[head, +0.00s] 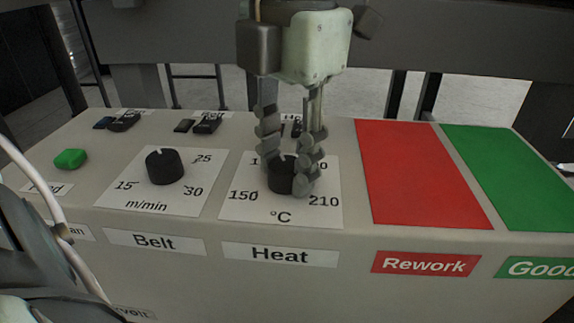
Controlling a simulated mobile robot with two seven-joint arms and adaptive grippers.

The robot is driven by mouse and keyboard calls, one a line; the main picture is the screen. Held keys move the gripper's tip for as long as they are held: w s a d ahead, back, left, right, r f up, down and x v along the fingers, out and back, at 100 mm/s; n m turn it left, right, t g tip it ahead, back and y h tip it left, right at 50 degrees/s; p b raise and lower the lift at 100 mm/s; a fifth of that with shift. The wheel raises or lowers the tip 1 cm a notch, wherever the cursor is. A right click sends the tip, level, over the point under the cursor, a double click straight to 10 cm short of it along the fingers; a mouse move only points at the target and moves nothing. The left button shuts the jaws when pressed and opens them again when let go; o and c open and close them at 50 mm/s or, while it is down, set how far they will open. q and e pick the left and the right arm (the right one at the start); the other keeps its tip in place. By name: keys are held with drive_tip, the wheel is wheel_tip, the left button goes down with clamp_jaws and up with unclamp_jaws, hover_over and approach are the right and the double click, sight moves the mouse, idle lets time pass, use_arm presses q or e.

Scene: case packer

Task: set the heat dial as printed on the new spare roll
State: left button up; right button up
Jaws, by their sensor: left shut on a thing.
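The heat dial (281,177) is a black knob on a white °C scale plate (240,208) above the label "Heat". The marks 150 and 210 show; the upper marks are partly hidden by the fingers. My left gripper (287,172) points down from above and is shut on the heat dial, one finger on each side. A pale line shows on top of the knob between the fingers, but I cannot read its setting. No spare roll shows in the head view. My right gripper is not in view.
The belt dial (165,167) with its m/min scale stands to the left. A green button (70,159) and small black switches (208,123) lie farther left and back. A red Rework area (418,170) and a green Good area (515,170) lie bare to the right.

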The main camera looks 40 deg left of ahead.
use_arm(q)
drive_tip(key=m+b, duration=0.1)
drive_tip(key=m, duration=0.1)
drive_tip(key=shift+f+m, duration=0.1)
drive_tip(key=shift+m, duration=0.3)
drive_tip(key=m+b, duration=0.1)
drive_tip(key=m, duration=0.1)
drive_tip(key=shift+m, duration=0.4)
drive_tip(key=m, duration=0.6)
drive_tip(key=shift+t+b, duration=0.3)
drive_tip(key=shift+m, duration=0.4)
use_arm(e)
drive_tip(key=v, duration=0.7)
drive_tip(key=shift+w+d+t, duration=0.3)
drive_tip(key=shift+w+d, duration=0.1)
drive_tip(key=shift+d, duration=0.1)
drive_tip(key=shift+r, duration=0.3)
use_arm(q)
drive_tip(key=o, duration=1.1)
drive_tip(key=shift+c, duration=0.2)
drive_tip(key=shift+o, duration=0.5)
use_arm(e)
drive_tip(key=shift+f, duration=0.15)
